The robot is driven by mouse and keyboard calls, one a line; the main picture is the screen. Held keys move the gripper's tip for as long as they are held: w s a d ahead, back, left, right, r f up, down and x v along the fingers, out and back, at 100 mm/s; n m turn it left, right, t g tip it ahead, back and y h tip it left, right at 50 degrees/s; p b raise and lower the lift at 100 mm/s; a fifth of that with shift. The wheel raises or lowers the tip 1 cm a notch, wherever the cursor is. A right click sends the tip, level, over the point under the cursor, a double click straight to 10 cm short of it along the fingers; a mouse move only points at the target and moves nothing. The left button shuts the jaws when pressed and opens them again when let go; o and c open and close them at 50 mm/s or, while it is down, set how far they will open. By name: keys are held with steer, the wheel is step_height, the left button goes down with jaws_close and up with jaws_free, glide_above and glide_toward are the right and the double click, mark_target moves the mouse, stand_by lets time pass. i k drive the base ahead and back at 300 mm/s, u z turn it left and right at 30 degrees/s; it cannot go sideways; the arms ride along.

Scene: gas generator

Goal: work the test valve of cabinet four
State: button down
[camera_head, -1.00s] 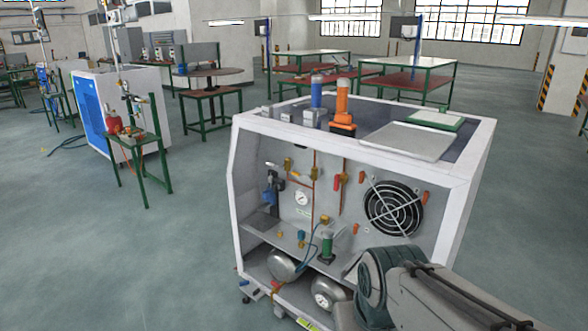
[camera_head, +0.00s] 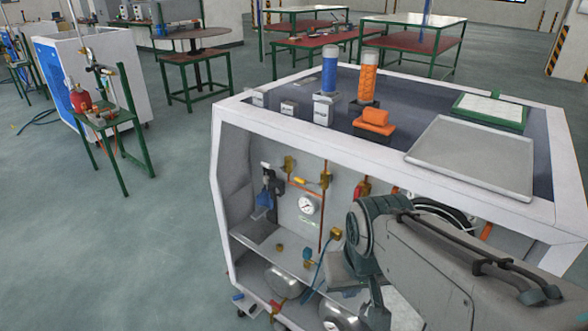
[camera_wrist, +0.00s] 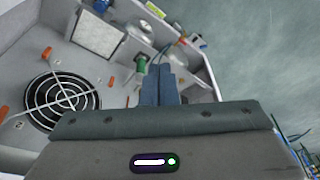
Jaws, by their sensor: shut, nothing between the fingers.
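An open-fronted white cabinet (camera_head: 217,175) stands ahead; no number is readable on it. Inside are a round gauge (camera_head: 306,205), copper pipes, a yellow-handled fitting (camera_head: 300,181), a red-handled fitting (camera_head: 363,188) and a brass fitting (camera_head: 336,233). I cannot tell which one is the test valve. My arm covers the cabinet's right part in the head view. My gripper (camera_wrist: 158,72) shows in the wrist view, shut and empty, at the cabinet's open front. Beyond its tips are a green cylinder (camera_wrist: 141,62) and small fittings; I cannot tell whether it touches any.
A black fan grille (camera_wrist: 62,100) and orange handles (camera_wrist: 47,53) lie left of my gripper. The cabinet top carries a blue cylinder (camera_head: 330,72), an orange cylinder (camera_head: 368,80) and a grey panel (camera_head: 470,155). A green-legged stand (camera_head: 118,125) is at left. Floor between is clear.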

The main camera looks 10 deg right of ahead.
mark_target(306, 182)
steer(key=u, duration=0.45)
steer(key=k, duration=0.55)
steer(key=u, duration=1.2)
steer(key=i, duration=1.25)
steer(key=z, duration=0.9)
steer(key=i, duration=0.55)
steer(key=z, duration=0.6)
